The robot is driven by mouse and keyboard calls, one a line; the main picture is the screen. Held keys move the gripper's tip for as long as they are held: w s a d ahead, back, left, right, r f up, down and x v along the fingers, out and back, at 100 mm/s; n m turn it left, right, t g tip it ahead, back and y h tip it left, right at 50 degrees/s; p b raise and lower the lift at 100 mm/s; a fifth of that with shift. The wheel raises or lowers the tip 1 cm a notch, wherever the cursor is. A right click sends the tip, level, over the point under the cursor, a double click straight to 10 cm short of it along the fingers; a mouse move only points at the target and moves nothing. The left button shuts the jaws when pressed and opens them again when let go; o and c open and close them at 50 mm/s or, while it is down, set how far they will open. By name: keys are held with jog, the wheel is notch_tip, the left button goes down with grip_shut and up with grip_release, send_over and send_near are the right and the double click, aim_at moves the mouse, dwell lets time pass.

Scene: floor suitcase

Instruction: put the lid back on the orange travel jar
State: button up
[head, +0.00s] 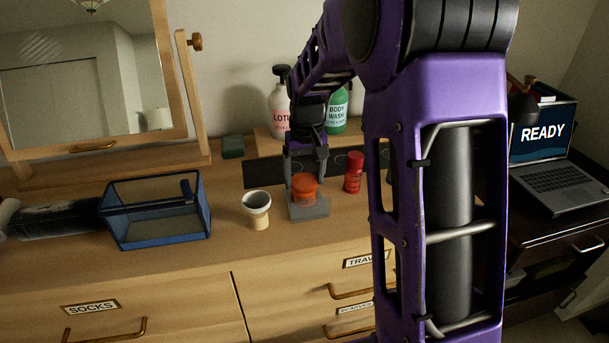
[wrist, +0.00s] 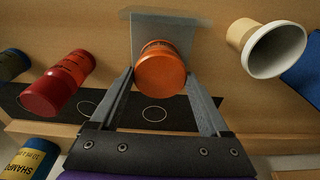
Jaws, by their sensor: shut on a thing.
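The orange travel jar (head: 303,198) stands upright in a grey holder (head: 322,210) on the dresser top. Its orange lid (head: 305,183) is at the jar's mouth, directly above the body. My gripper (head: 305,182) points down over it, with one finger on each side, shut on the lid. In the wrist view the round lid (wrist: 160,72) sits between my fingertips (wrist: 160,75) and hides most of the jar. I cannot tell whether the lid is fully seated or a small gap remains.
A red bottle (head: 353,172) stands close right of the jar, and a white-and-tan cup (head: 257,209) close left. A blue basket (head: 160,232) is farther left. Pump bottles of lotion (head: 281,112) and body wash (head: 337,112) stand behind on a wooden riser (head: 262,143).

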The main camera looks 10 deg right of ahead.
jog(key=o, duration=1.2)
jog(key=shift+c, duration=0.2)
